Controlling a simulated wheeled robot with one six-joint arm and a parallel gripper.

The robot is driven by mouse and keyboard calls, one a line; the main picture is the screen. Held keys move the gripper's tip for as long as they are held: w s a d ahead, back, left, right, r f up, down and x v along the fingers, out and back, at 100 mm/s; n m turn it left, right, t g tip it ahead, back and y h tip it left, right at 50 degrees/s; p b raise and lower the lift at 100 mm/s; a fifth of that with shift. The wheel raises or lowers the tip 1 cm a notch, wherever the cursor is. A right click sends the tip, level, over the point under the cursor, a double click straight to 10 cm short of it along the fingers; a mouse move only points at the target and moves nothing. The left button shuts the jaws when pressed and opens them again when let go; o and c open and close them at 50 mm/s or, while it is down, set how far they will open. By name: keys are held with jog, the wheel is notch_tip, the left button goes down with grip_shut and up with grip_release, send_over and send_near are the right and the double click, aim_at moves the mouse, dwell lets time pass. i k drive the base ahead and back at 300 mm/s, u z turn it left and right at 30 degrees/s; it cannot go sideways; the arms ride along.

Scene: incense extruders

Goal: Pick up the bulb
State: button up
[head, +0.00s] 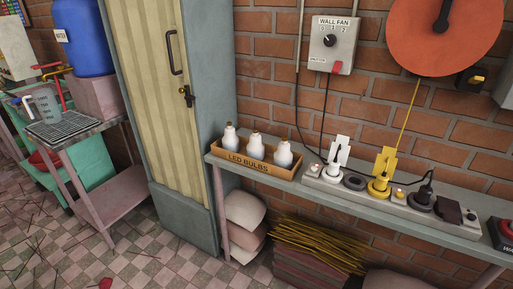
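Three white bulbs stand in an open cardboard box (238,160) marked "LED BULBS" on a narrow wall shelf. The left bulb (230,138), the middle bulb (255,148) and the right bulb (284,156) stand upright with brassy caps on top. Their lower parts are hidden by the box's front wall. My gripper is not in the head view.
The shelf (350,187) also bears a power strip with white (335,165) and yellow plugs (379,181) to the right of the box. A tall cabinet (205,90) stands close on the left. Sacks (246,211) lie below. The tiled floor (150,245) is mostly open.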

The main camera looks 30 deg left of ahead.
aim_at(255, 149)
jog(key=u, duration=2.55)
jog(key=i, duration=2.2)
jog(key=z, duration=3.25)
jog(key=i, duration=0.15)
jog(key=u, duration=0.15)
